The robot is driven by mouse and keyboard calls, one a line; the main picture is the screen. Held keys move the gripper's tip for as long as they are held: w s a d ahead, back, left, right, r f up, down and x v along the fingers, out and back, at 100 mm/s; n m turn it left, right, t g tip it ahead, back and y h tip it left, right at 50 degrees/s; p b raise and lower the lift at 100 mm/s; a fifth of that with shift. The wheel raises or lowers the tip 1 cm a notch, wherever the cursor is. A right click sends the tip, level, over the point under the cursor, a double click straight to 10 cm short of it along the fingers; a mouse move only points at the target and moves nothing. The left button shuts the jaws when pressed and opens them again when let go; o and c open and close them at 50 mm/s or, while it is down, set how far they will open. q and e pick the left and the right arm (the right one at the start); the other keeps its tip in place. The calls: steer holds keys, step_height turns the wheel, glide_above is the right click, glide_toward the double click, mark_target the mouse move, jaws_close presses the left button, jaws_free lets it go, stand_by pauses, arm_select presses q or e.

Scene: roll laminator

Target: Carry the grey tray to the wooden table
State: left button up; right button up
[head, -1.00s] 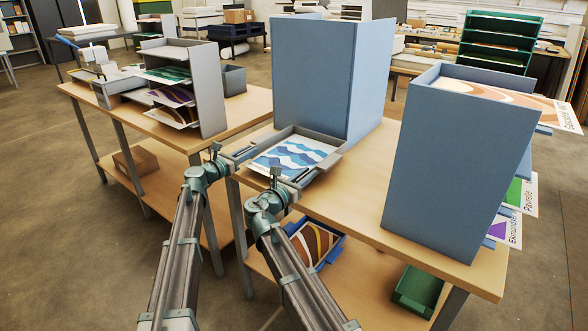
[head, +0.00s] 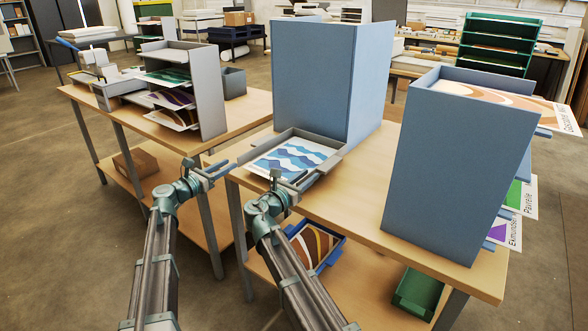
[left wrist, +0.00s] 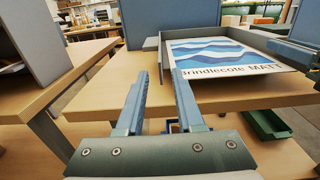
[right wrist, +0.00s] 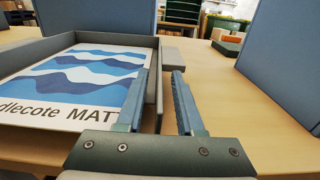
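The grey tray (head: 328,162) sits at the left end of the near wooden-topped table (head: 350,195), in front of a tall blue cabinet. It holds a sheet with blue waves (left wrist: 215,55), lettered "Brindlecote MATT". My left gripper (head: 218,170) is open and empty, left of the tray's front-left corner and apart from it. In the left wrist view, the tray lies beyond its fingers to the right. My right gripper (right wrist: 164,72) is open at the tray's front-right side. Its fingers appear on either side of the tray's right wall; contact cannot be told.
A second wooden-topped table (head: 225,120) stands to the left, holding a grey sorter (head: 210,90) with trays and sheets. The blue cabinet (head: 315,80) is behind the tray; another (head: 455,165) stands right. A blue tray (head: 330,250) and a green tray (head: 418,292) are on the lower shelf.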

arm_select(q)
steer(key=shift+s+a, duration=0.45)
steer(key=shift+s, duration=0.15)
arm_select(e)
steer(key=v, duration=1.2)
